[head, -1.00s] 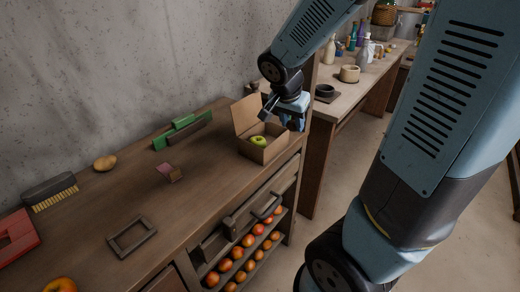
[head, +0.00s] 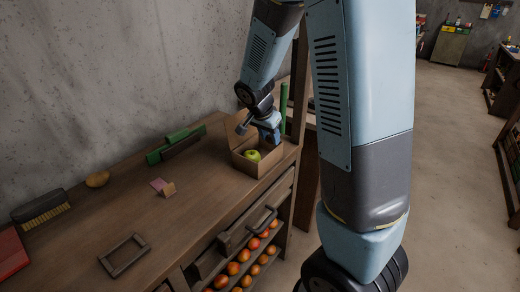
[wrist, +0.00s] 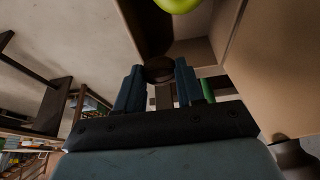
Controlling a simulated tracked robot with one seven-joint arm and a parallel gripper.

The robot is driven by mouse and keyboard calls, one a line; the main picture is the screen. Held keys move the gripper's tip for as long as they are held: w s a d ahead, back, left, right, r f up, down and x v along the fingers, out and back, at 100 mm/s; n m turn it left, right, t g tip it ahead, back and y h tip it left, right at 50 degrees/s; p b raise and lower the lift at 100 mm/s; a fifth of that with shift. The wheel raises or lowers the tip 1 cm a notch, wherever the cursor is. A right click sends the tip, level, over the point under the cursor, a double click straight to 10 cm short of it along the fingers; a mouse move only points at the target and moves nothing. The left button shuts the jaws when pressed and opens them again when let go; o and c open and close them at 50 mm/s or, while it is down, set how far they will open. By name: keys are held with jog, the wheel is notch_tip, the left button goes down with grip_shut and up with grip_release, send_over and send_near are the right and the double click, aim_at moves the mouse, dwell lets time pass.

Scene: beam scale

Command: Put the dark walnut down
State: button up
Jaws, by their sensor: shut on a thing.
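My gripper (head: 268,134) is at the back right side of an open cardboard box (head: 249,165), close above its rim. In the wrist view my gripper (wrist: 158,72) is shut on a dark brown rounded thing, the dark walnut (wrist: 158,70), held between the fingertips. The walnut does not show clearly in the head view. A green apple (head: 252,156) lies in the box; it also shows at the top of the wrist view (wrist: 178,4). I cannot tell whether the walnut is inside the box rim or touching it.
The box stands near the right end of the wooden bench (head: 190,215). A green-and-dark tool (head: 176,146), a potato-like thing (head: 97,179), a brush (head: 42,209), a pink-and-tan block (head: 163,187) and an empty frame (head: 126,256) lie to its left. Fruit fills racks below.

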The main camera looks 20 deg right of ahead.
jog(key=shift+w+a+f, duration=0.2)
jog(key=shift+w+f, duration=0.5)
jog(key=shift+f, duration=0.2)
jog(key=shift+w+a+f, duration=0.2)
jog(key=shift+w+f, duration=0.45)
jog(key=shift+f, duration=0.2)
notch_tip(320, 180, down, 3)
jog(key=shift+w+f, duration=0.15)
jog(key=o, duration=1)
